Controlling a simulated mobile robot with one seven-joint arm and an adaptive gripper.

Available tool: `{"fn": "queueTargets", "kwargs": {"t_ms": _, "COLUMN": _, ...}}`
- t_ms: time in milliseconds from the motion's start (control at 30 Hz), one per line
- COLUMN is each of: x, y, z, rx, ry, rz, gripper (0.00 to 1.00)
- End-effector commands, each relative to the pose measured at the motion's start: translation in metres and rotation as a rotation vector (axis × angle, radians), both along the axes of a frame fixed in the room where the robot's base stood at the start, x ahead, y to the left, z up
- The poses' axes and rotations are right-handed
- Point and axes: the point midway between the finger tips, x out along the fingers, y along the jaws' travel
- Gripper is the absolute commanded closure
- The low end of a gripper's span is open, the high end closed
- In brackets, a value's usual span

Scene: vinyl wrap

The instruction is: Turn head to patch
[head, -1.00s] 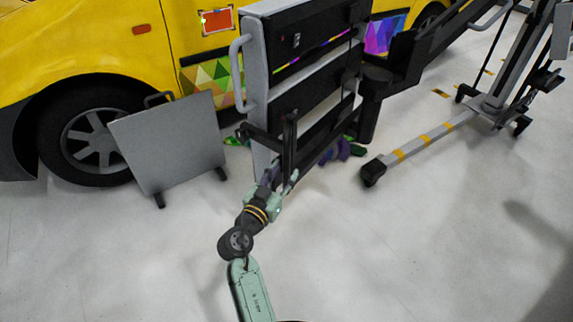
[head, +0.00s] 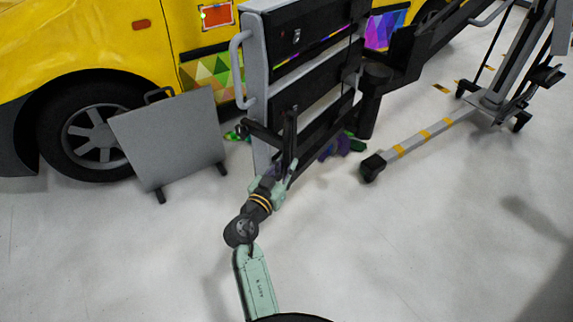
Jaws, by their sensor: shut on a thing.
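The head (head: 258,60) is a large upright grey-and-black panel on a black jointed boom, with a grey handle (head: 238,68) on its left edge. The patch (head: 217,16) is a red-orange rectangle with a pale border on the yellow van, behind and left of the head's top. The head's broad dark face points right, seen at a slant. My gripper (head: 277,158) is at the head's lower front edge, shut on a part of it; dark bars there hide the exact contact.
A grey board (head: 168,138) stands on feet by the van's front wheel (head: 92,135), left of the head. A wheeled stand (head: 425,135) with yellow-striped legs carries the boom at right. Colourful items (head: 345,145) lie behind the head. The front floor is clear.

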Motion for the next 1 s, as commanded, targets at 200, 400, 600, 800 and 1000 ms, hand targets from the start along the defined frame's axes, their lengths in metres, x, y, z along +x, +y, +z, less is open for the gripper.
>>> {"fn": "queueTargets", "kwargs": {"t_ms": 200, "x": 0.000, "y": 0.000, "z": 0.000, "rx": 0.000, "ry": 0.000, "rz": 0.000, "gripper": 1.00}}
{"fn": "queueTargets", "kwargs": {"t_ms": 400, "x": 0.000, "y": 0.000, "z": 0.000, "rx": 0.000, "ry": 0.000, "rz": 0.000, "gripper": 1.00}}
{"fn": "queueTargets", "kwargs": {"t_ms": 600, "x": 0.000, "y": 0.000, "z": 0.000, "rx": 0.000, "ry": 0.000, "rz": 0.000, "gripper": 1.00}}
{"fn": "queueTargets", "kwargs": {"t_ms": 800, "x": 0.014, "y": 0.014, "z": -0.005, "rx": 0.003, "ry": -0.006, "rz": 0.002, "gripper": 1.00}}
{"fn": "queueTargets", "kwargs": {"t_ms": 1000, "x": 0.033, "y": 0.034, "z": -0.003, "rx": 0.002, "ry": -0.003, "rz": 0.002, "gripper": 1.00}}
